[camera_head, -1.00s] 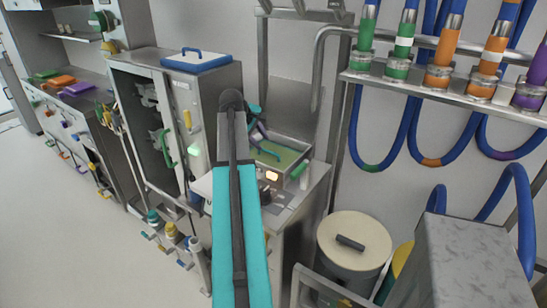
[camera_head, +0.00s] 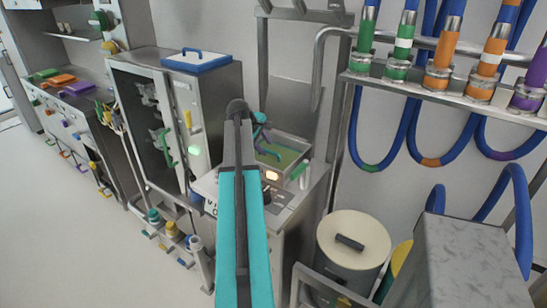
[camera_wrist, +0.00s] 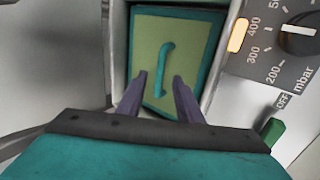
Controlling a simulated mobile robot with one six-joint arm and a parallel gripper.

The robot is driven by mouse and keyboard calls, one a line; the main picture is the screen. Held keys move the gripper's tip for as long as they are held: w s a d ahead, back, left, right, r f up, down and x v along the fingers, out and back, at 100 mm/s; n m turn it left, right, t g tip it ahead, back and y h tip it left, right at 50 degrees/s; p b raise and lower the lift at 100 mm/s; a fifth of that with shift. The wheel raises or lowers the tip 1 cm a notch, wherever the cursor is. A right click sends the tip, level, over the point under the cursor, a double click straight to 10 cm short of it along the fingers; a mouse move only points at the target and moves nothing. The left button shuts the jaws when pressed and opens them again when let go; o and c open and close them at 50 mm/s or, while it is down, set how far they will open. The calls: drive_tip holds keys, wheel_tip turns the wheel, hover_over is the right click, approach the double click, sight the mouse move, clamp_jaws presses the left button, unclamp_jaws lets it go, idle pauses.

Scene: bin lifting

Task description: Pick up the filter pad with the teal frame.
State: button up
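The filter pad (camera_wrist: 183,38) has a pale yellow-green face, a teal frame and a curved teal handle (camera_wrist: 163,62). It lies in a metal box; in the head view the pad (camera_head: 289,158) shows partly behind my gripper. My gripper (camera_wrist: 159,79) is open, with its two dark purple fingers apart. In the wrist view the fingertips appear on either side of the handle's lower half. I cannot tell how far above it they are, and no contact shows. In the head view my gripper (camera_head: 262,134) is small and partly hidden by my arm.
The metal box's rim (camera_head: 306,151) surrounds the pad closely. A dial panel (camera_wrist: 285,45) with a lit orange lamp (camera_wrist: 238,35) and a green part (camera_wrist: 272,132) sit right of it. A cabinet with a blue tray (camera_head: 197,61) stands left, and a lidded drum (camera_head: 352,232) lower right.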

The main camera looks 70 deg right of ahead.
sight(269, 151)
drive_tip(key=shift+p+x, duration=0.6)
drive_tip(key=shift+x, duration=1.5)
clamp_jaws()
